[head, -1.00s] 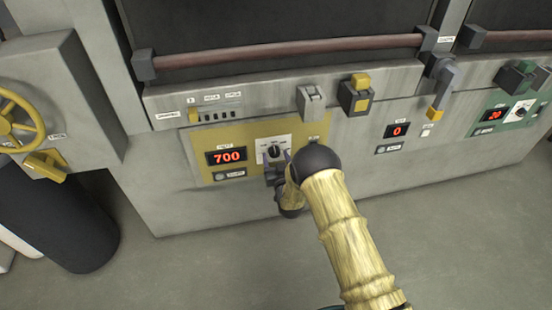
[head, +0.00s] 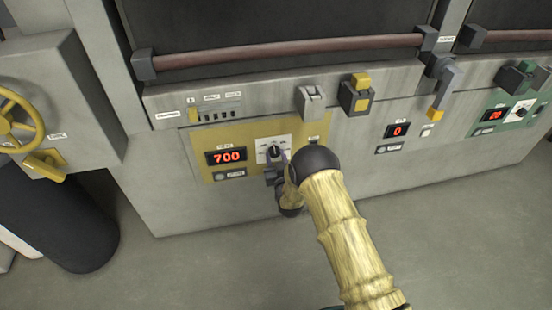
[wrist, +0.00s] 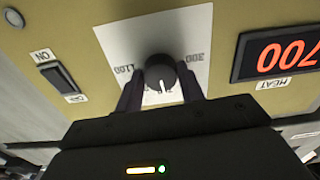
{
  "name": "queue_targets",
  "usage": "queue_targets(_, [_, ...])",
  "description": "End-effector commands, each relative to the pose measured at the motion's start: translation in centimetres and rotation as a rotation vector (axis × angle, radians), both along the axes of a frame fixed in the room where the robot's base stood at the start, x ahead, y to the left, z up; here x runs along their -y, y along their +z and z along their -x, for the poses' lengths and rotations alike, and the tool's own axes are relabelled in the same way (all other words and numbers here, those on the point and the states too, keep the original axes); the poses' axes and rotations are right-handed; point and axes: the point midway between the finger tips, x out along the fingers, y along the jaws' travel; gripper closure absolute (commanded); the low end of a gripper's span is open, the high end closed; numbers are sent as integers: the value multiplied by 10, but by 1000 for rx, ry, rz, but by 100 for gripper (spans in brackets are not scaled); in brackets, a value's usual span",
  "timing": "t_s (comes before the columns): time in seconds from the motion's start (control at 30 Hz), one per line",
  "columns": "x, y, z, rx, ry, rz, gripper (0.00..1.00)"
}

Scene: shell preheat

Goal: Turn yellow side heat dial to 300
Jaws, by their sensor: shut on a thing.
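The heat dial (head: 274,150) is a dark round knob on a white plate in the yellow panel (head: 205,142). In the wrist view, which is upside down, the dial (wrist: 160,70) sits between the two fingers of my gripper (wrist: 160,90), which is shut on it. Its white pointer mark points toward the bottom of that picture. Plate labels read 1100 at left and 300 at right, inverted. The red heat display (head: 227,156) reads 700, also in the wrist view (wrist: 285,55). In the head view my gripper (head: 275,165) is partly hidden by my arm.
An ON switch (wrist: 57,75) is beside the dial plate. A grey lever (head: 311,100) and a yellow-and-black one (head: 356,95) stand above the panel. A second display (head: 396,131) reads 0; a green panel (head: 490,120) is at right. A yellow wheel (head: 18,120) is at left.

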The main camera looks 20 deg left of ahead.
Motion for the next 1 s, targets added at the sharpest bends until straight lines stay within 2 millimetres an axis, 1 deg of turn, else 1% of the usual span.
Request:
queue_targets(0.37, [0, -2, 0, 123, 1, 201, 85])
queue_targets(1.0, [1, -2, 0, 439, 2, 716, 85])
